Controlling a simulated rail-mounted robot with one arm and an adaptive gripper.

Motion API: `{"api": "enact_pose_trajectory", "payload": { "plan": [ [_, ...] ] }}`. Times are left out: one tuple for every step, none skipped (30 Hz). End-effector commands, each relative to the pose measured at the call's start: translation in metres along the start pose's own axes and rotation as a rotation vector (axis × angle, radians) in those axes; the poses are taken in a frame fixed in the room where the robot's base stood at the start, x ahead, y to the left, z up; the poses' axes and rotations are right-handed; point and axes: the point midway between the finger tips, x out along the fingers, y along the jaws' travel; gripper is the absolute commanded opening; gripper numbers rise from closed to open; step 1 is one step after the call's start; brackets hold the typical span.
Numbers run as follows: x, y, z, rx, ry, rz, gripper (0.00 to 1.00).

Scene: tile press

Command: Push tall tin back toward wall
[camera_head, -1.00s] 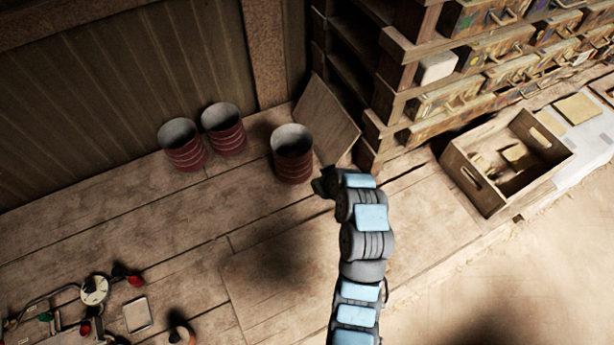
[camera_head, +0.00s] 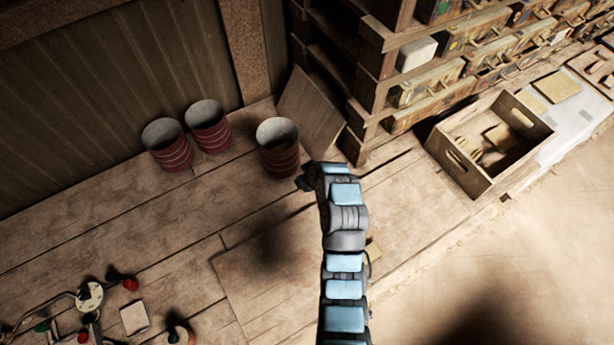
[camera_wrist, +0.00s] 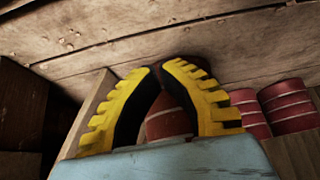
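Three dark red ribbed tins stand upright by the plank wall. The right tin (camera_head: 279,158) is apart from the other two and looks a little farther out from the wall; I take it as the tall tin. The middle tin (camera_head: 209,130) and left tin (camera_head: 169,149) stand close together. My gripper (camera_head: 303,182) is just in front and right of the right tin, low over the bench. In the wrist view my yellow fingers (camera_wrist: 160,72) curve together at the tips, holding nothing. A red tin (camera_wrist: 168,121) shows between and behind them. Whether they touch it cannot be told.
A leaning board (camera_head: 312,108) and wooden shelving (camera_head: 365,75) stand close right of the right tin. An open wooden crate (camera_head: 480,178) is farther right. A gauge (camera_head: 90,296) and small parts lie at lower left. The bench middle is clear.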

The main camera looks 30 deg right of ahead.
Motion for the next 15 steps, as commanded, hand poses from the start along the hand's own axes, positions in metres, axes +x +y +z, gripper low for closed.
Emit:
{"api": "enact_pose_trajectory", "payload": {
  "plan": [
    [0.004,-0.001,-0.001,0.0,-0.002,-0.002,0.0],
    [0.007,-0.001,-0.001,-0.001,-0.001,-0.002,0.0],
    [0.011,0.0,-0.001,-0.001,0.0,-0.002,0.0],
    [0.014,0.0,-0.001,0.0,0.0,-0.002,0.0],
    [0.017,0.0,0.0,0.0,-0.001,-0.002,0.0],
    [0.021,-0.001,0.0,0.001,-0.002,-0.002,0.0],
    [0.024,-0.001,0.001,0.001,-0.003,-0.003,0.0],
    [0.024,-0.001,-0.004,0.0,-0.001,-0.002,0.0],
    [0.026,-0.001,-0.008,0.0,-0.001,-0.002,0.0],
    [0.027,-0.001,-0.011,-0.001,0.0,-0.002,0.0],
    [0.029,-0.001,-0.014,-0.001,0.0,-0.001,0.0],
    [0.031,0.0,-0.017,-0.001,0.0,-0.001,0.0],
    [0.032,0.0,-0.02,-0.001,0.0,0.0,0.0],
    [0.033,0.001,-0.022,0.0,0.001,0.001,0.0],
    [0.035,0.001,-0.025,0.0,0.002,0.001,0.0]
  ]
}}
